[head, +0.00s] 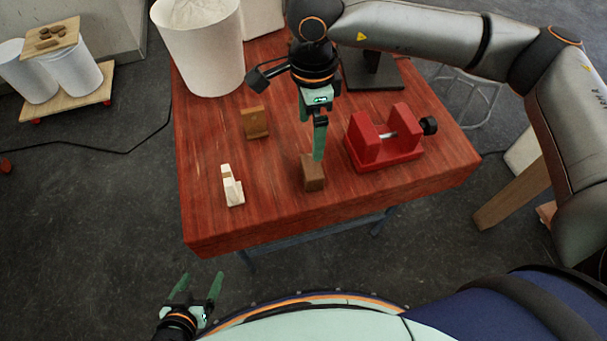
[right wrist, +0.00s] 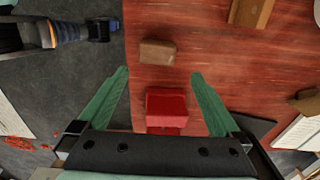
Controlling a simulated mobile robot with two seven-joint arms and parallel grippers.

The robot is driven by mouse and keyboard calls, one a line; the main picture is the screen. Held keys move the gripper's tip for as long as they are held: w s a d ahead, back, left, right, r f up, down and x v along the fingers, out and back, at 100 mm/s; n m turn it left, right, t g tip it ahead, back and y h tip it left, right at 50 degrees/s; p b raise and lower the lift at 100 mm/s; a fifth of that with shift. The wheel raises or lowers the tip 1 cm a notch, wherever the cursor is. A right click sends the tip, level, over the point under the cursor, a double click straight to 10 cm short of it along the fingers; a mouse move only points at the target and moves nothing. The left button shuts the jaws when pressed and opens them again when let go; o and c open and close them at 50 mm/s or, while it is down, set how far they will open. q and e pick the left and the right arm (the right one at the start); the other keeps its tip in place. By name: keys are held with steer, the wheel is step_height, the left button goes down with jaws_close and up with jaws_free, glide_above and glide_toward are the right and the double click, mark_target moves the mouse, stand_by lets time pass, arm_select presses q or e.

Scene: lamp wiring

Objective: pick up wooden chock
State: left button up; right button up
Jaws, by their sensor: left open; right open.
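The wooden chock, a small brown block (head: 313,174), stands on the red-brown table (head: 280,210) near its front edge. It also shows in the right wrist view (right wrist: 157,52), ahead of the fingertips and roughly centred between them. My right gripper (head: 319,158) is open and points down just above and behind the block in the head view. Its green fingers (right wrist: 160,74) are spread and empty in the right wrist view; I cannot tell the exact gap to the block. My left gripper (head: 198,276) is open and empty, low in front of the table.
A red vise (head: 385,143) with a black knob stands close right of the block. A brown wooden piece (head: 255,122) and a pale stepped piece (head: 232,187) stand to the left. A white bin (head: 202,50) and a dark stand (head: 373,75) are at the back.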

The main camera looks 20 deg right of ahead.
mark_target(312, 166)
steer(key=f, duration=0.5)
steer(key=f+p, duration=0.1)
steer(key=f, duration=0.1)
steer(key=shift+s+a+f, duration=0.1)
steer(key=shift+s+f, duration=0.15)
steer(key=shift+f, duration=0.05)
steer(key=f, duration=0.3)
steer(key=f+p, duration=0.1)
steer(key=shift+d+f, duration=0.2)
steer(key=shift+d, duration=0.05)
steer(key=shift+f, duration=0.4)
steer(key=c, duration=1.1)
steer(key=shift+r, duration=0.15)
steer(key=shift+c, duration=0.2)
